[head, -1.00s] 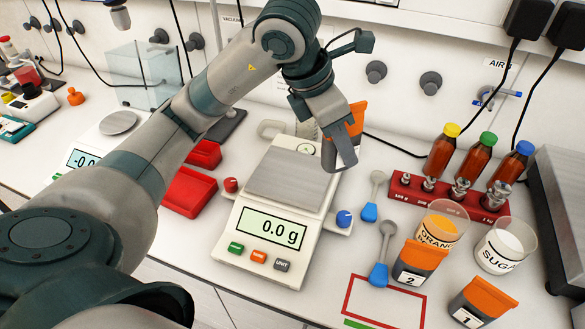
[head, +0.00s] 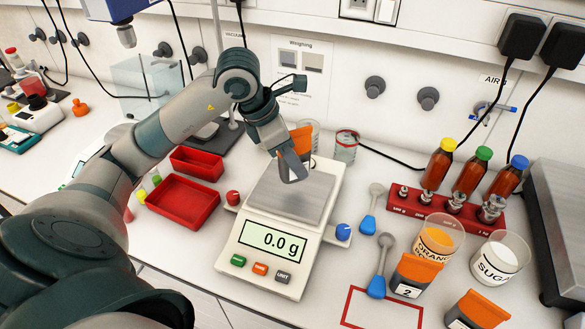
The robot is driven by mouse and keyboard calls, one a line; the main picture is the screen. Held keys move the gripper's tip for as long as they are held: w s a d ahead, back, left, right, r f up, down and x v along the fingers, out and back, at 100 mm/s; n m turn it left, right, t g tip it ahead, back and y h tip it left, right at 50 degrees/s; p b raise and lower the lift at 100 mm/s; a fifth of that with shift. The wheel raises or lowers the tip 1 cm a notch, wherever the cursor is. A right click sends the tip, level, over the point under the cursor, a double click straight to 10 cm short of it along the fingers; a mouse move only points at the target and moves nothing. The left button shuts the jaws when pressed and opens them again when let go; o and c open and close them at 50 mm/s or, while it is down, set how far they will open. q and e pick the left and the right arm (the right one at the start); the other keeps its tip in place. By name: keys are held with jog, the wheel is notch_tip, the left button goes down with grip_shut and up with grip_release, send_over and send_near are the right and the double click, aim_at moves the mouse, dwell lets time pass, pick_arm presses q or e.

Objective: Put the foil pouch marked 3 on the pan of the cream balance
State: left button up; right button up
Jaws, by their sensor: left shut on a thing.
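The cream balance (head: 258,215) stands in the middle of the bench, its display reading 0.0 g. Its bare metal pan (head: 290,200) faces up. My left gripper (head: 295,165) is over the far part of the pan and is shut on an orange-topped foil pouch (head: 301,141), mostly hidden behind the fingers. The pouch's number is not visible. I cannot tell whether the pouch touches the pan. The pouch marked 2 (head: 415,275) and another orange-topped pouch (head: 477,311) stand at the front right. My right gripper is not in view.
Two scoops with blue handles (head: 368,224) lie right of the balance. Beyond them are the orange powder cup (head: 437,243), the sugar cup (head: 497,260) and a red rack (head: 420,205) with capped bottles. Red trays (head: 183,202) lie left. A red-outlined rectangle (head: 350,300) is in front.

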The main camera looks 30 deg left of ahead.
pick_arm(q)
jog(key=shift+a+f, duration=0.15)
jog(key=shift+a, duration=0.15)
jog(key=shift+f+p, duration=0.85)
jog(key=shift+f, duration=1.15)
